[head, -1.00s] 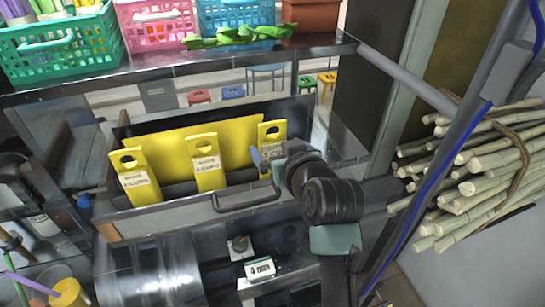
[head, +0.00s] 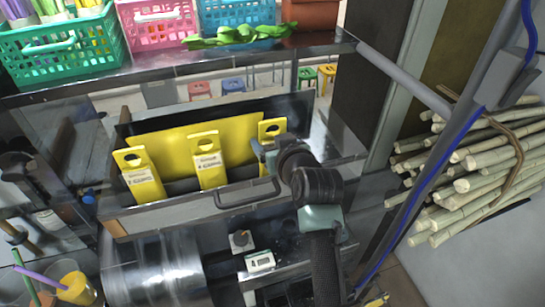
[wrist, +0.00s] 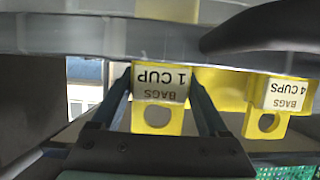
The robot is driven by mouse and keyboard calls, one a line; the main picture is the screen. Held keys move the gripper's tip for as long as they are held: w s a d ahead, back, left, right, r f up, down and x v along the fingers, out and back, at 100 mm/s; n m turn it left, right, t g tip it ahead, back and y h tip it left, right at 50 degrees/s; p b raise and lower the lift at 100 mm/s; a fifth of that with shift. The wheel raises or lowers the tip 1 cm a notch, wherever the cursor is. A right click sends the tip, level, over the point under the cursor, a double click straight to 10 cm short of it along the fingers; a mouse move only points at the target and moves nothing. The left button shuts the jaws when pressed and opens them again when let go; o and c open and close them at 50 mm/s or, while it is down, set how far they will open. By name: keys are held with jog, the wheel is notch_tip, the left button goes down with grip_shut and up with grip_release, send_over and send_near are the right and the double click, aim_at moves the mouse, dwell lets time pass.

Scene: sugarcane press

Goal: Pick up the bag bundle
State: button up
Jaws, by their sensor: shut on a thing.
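Three yellow bag bundles stand in an open metal drawer (head: 165,212), each with a hole in its top tab and a white label. The right bundle (head: 271,129) is at the drawer's right end; in the wrist view this bundle (wrist: 155,118) reads "BAGS 1 CUP", upside down. My gripper (wrist: 158,92) is shut on it, one finger on each side. In the head view my gripper (head: 266,152) partly hides the bundle. The middle bundle (head: 207,145) reads "4 CUPS" and also shows at the right of the wrist view (wrist: 266,122). The left bundle (head: 133,160) has a label too small to read surely.
A drawer handle (head: 248,194) sticks out at the front. A shelf (head: 200,62) with coloured baskets, including a green one (head: 75,55), spans above. A metal roller (head: 152,268) lies below. Sugarcane stalks (head: 470,170) are bundled at the right.

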jog(key=shift+c, duration=0.8)
jog(key=shift+r, duration=0.1)
notch_tip(320, 180, up, 18)
jog(key=b, duration=0.5)
jog(key=shift+s, duration=0.1)
